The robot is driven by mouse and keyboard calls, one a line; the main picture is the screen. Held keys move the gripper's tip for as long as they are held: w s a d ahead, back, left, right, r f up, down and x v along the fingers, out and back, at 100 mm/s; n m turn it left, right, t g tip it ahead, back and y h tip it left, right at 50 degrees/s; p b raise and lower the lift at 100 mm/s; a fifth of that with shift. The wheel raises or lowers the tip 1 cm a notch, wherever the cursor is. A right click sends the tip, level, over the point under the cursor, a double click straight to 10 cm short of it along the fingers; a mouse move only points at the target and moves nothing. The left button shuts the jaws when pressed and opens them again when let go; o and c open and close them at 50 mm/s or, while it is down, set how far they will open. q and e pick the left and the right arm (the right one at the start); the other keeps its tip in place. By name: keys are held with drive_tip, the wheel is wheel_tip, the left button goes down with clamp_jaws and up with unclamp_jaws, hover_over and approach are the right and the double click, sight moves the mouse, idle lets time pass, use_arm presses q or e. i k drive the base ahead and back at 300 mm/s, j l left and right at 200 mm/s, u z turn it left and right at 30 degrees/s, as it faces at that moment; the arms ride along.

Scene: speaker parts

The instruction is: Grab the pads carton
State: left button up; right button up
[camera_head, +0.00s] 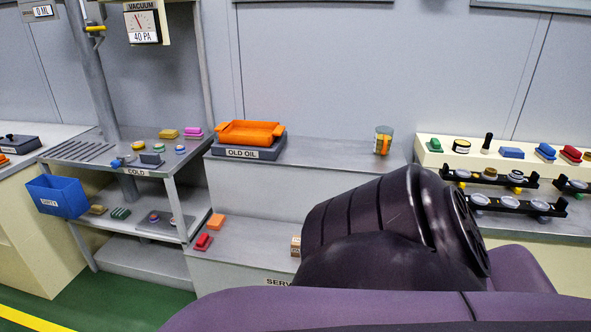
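A small brown and white carton (296,246) with unreadable print stands on the lower grey shelf, at the left edge of my dark purple arm. The arm hides its right side, and I cannot tell if it is the pads carton. An orange block (217,221) and a red block (203,242) lie farther left on the same shelf. My arm links fill the lower middle and right of the view. Neither gripper shows.
A cream bench (500,165) at right holds several parts.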

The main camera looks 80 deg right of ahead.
sight(294, 245)
drive_tip(key=z, duration=2.5)
drive_tip(key=i+j, duration=0.15)
drive_tip(key=j, duration=0.25)
drive_tip(key=i+j, duration=0.2)
drive_tip(key=j, duration=0.15)
drive_tip(key=i+j, duration=0.15)
drive_tip(key=j, duration=0.25)
